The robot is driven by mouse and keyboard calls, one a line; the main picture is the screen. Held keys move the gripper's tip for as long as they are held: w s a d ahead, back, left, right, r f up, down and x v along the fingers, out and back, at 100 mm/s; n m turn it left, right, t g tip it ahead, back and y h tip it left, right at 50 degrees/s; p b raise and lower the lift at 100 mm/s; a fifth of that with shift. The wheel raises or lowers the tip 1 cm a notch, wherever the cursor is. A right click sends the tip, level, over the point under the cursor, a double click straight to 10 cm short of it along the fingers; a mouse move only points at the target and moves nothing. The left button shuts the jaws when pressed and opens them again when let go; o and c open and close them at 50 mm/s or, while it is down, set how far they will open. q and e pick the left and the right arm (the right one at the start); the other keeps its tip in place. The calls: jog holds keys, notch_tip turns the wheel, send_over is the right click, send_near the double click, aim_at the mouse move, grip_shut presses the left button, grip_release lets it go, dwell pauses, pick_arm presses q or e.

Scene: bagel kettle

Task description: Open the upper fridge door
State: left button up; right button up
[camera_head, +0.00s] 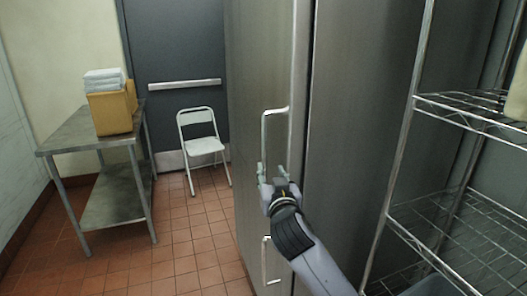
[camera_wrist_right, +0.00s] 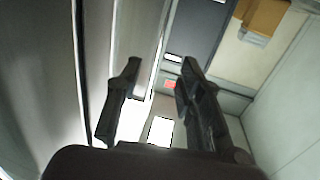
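The tall steel fridge stands in the middle of the head view, seen at a steep angle. Its upper door (camera_head: 258,70) looks shut. The upper door's long metal handle (camera_head: 264,135) runs down from a bracket, and its lower end is hidden at my right gripper. My right gripper (camera_head: 271,172) is at the handle's lower part, fingers pointing up along the door. In the right wrist view (camera_wrist_right: 158,72) the two dark fingers stand well apart, so it is open. I cannot tell whether the handle lies between them or whether they touch it. My left gripper is out of view.
A lower handle (camera_head: 265,262) is below my right gripper. A wire shelf rack (camera_head: 398,150) stands close on the right. A white folding chair (camera_head: 203,146), and a steel table (camera_head: 70,137) with a box (camera_head: 108,113), stand left. The tiled floor (camera_head: 185,245) between is clear.

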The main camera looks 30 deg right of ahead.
aim_at(265, 156)
jog(key=p+x, duration=0.2)
jog(key=x, duration=0.9)
jog(key=shift+w+d+f+p, duration=0.1)
jog(key=shift+w+p, duration=0.15)
jog(key=shift+p, duration=0.15)
grip_shut()
